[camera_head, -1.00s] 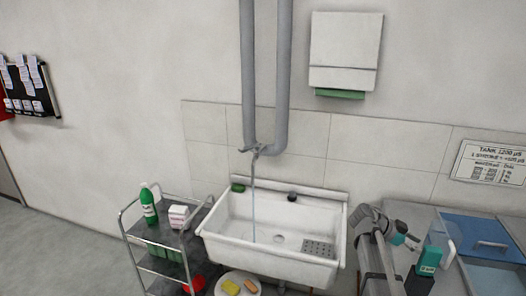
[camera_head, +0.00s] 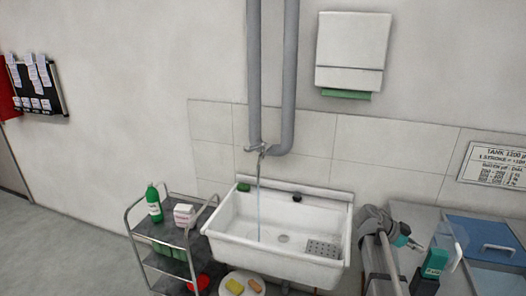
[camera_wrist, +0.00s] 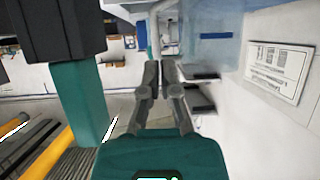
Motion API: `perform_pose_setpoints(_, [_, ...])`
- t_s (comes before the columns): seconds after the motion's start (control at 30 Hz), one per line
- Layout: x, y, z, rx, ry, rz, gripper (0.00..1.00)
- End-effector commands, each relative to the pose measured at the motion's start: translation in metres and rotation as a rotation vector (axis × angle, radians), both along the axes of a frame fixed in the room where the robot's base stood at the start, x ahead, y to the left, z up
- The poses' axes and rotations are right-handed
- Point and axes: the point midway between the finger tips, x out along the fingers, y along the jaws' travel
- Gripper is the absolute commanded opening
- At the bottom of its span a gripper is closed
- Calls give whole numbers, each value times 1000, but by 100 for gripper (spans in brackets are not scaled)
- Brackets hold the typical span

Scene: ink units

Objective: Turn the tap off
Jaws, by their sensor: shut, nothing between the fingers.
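The tap (camera_head: 262,149) is a small metal fitting at the bottom of grey pipes on the wall, above the sink, in the head view. A thin stream of water (camera_head: 258,205) runs from it down into the white sink (camera_head: 225,245). The tap's handle is too small to read clearly. My gripper (camera_wrist: 160,68) shows in the wrist view with its grey fingers close together and nothing between them. I cannot make out the tap in the wrist view. In the head view my arm is at the right, apart from the tap; the fingertips are not clear there.
A metal trolley (camera_head: 183,238) with a green bottle (camera_head: 154,203) stands left of the sink. A paper towel dispenser (camera_head: 352,50) hangs above right. A sign (camera_head: 496,165), also in the wrist view (camera_wrist: 280,72), is on the wall. A blue-lidded unit (camera_head: 487,232) is at the right.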

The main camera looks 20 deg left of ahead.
Motion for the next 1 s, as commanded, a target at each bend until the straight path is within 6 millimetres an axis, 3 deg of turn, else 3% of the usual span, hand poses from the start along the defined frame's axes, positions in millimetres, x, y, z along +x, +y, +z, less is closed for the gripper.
perform_pose_setpoints(0.37, [22, 54, -37, 310, -8, 129, 0])
perform_pose_setpoints(0.7, [40, 129, -64, 656, -45, 246, 0])
perform_pose_setpoints(1.0, [50, 203, -68, 964, -99, 322, 0])
